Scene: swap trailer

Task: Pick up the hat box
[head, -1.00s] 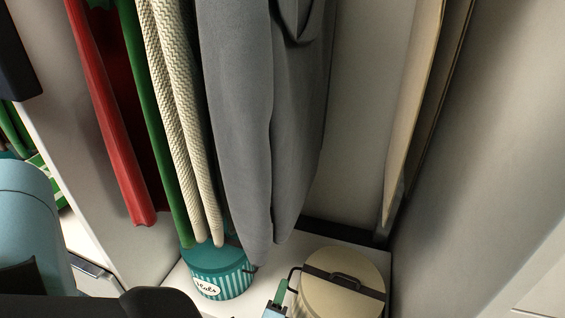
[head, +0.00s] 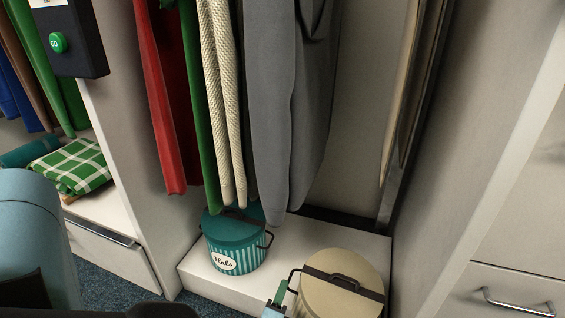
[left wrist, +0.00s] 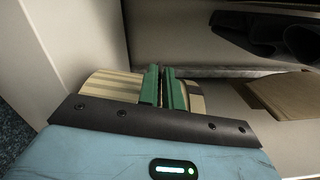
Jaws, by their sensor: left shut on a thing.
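A cream round box (head: 343,300) with a dark strap and top handle is at the bottom of the head view. A dark wire handle sticks out of its left side. My left gripper (head: 278,298) has green fingertips and is shut at that side handle. In the left wrist view the fingers (left wrist: 163,88) are close together in front of the cream striped box (left wrist: 110,84). A teal striped round box (head: 237,243) with a white "Hats" label stands upright on the wardrobe floor to the left, apart from the gripper. The cream box's lower part is cut off. My right gripper is not in view.
Hanging clothes, including a grey garment (head: 290,110) and a red one (head: 160,110), hang above the boxes. The white wardrobe floor (head: 290,238) has bare room between the boxes. Side panels stand left and right. A drawer handle (head: 518,303) is at the lower right.

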